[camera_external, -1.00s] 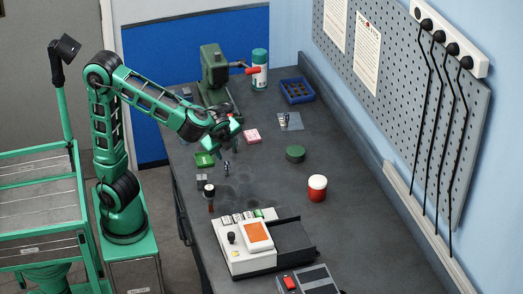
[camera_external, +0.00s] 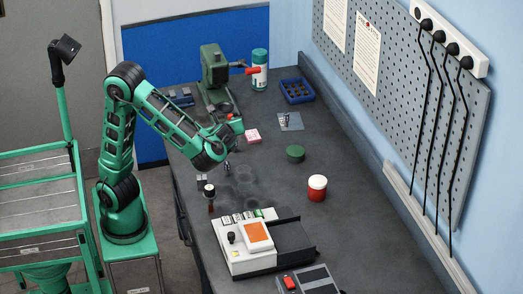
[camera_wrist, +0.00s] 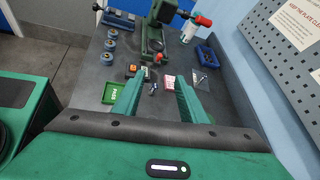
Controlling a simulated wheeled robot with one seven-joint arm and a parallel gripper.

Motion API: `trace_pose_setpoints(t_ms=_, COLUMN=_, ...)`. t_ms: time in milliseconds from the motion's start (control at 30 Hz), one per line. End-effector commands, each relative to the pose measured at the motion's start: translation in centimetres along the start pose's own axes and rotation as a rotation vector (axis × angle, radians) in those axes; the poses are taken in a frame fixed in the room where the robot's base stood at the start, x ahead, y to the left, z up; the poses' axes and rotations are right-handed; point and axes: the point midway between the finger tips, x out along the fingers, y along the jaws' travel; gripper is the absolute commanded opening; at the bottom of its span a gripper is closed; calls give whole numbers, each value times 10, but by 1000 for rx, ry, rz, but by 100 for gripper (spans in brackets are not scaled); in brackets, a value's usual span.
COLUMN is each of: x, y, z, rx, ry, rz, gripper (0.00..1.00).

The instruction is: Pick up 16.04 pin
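No label reading 16.04 can be made out, so I cannot tell which pin it is. A small dark upright piece (camera_external: 227,168) stands on the bench just below my wrist in the external view. In the wrist view a small dark piece (camera_wrist: 153,88) lies between my fingers, beyond their reach. Small metal pieces lie on a clear sheet (camera_external: 290,122), also in the wrist view (camera_wrist: 203,76). My gripper (camera_wrist: 160,82) is open and empty, its two green fingers wide apart above the bench. A green tray marked PASS (camera_wrist: 111,93) is left of the fingers; a pink tray (camera_wrist: 170,81) is beyond them.
A green press (camera_external: 215,70) with a red handle stands at the back, beside a teal-and-white canister (camera_external: 260,68) and a blue compartment tray (camera_external: 297,90). A green puck (camera_external: 295,153), a red-and-white jar (camera_external: 317,188) and a white instrument (camera_external: 250,240) are nearer. The bench between is mostly clear.

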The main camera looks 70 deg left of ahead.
Motion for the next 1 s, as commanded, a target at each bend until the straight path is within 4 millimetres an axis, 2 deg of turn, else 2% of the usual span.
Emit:
trace_pose_setpoints(t_ms=467, x=9, y=5, z=-16, rx=-2, ry=3, rz=2, gripper=38)
trace_pose_setpoints(t_ms=600, x=28, y=16, z=-52, rx=7, ry=-1, rz=2, gripper=38)
trace_pose_setpoints(t_ms=700, x=37, y=21, z=-71, rx=4, ry=0, rz=3, gripper=38)
trace_pose_setpoints(t_ms=1000, x=54, y=30, z=-102, rx=2, ry=1, rz=3, gripper=38)
